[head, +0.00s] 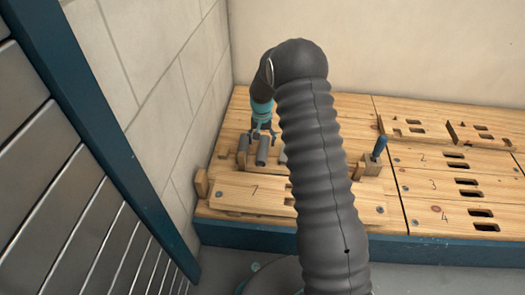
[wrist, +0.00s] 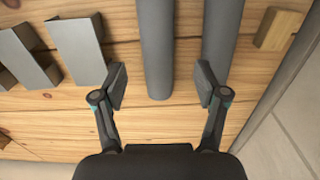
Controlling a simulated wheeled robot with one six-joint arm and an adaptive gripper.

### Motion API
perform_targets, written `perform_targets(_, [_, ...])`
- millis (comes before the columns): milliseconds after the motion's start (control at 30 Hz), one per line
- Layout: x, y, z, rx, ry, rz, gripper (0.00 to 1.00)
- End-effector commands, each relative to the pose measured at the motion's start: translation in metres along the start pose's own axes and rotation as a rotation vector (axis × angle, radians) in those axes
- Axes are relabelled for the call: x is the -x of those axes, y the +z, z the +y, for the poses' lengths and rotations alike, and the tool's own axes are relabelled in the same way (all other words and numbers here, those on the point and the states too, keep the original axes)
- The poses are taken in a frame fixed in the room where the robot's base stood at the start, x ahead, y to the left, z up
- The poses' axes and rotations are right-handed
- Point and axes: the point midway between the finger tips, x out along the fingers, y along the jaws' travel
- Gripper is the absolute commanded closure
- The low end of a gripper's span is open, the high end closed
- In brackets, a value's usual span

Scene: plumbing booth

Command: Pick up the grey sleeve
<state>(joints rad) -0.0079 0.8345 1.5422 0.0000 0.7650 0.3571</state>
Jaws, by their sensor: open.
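Two grey cylinders lie side by side on the wooden bench; I cannot tell which is the grey sleeve. In the wrist view, one cylinder (wrist: 157,45) runs between the fingers of my gripper (wrist: 162,86), and the other (wrist: 222,40) is partly behind the right finger. In the head view the nearer cylinder (head: 263,151) shows below my gripper (head: 262,132), and the other (head: 243,143) is to its left. My gripper is open and empty, pointing down at the cylinders. My arm hides part of the bench.
Grey angled metal pieces (wrist: 72,45) lie left of the cylinders in the wrist view. A small wooden block (wrist: 278,28) is at the right. In the head view, a blue-handled tool (head: 381,145) stands right of my arm, and a pale wall (head: 170,70) rises close on the left.

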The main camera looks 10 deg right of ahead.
Motion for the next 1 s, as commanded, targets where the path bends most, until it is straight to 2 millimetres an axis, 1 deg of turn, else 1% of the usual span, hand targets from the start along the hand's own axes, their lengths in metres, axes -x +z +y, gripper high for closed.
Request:
perform_targets(167, [-0.008,0.001,0.001,0.0,0.0,-0.001,0.27])
perform_targets(500, [-0.051,0.002,0.003,0.0,0.0,-0.001,0.27])
perform_targets(600, [-0.055,0.002,0.003,0.0,-0.001,0.0,0.27])
perform_targets(767, [-0.054,0.002,0.003,0.0,-0.001,0.001,0.27])
perform_targets(867, [-0.054,0.002,0.003,0.0,-0.001,0.0,0.5])
perform_targets(900, [-0.054,0.002,0.003,0.0,-0.001,0.0,0.6])
perform_targets(933, [-0.054,0.002,0.003,0.0,-0.001,0.0,0.67])
perform_targets(967, [-0.054,0.002,0.003,0.0,-0.001,0.0,0.71])
perform_targets(1000, [-0.054,0.002,0.003,0.0,-0.001,0.0,0.71])
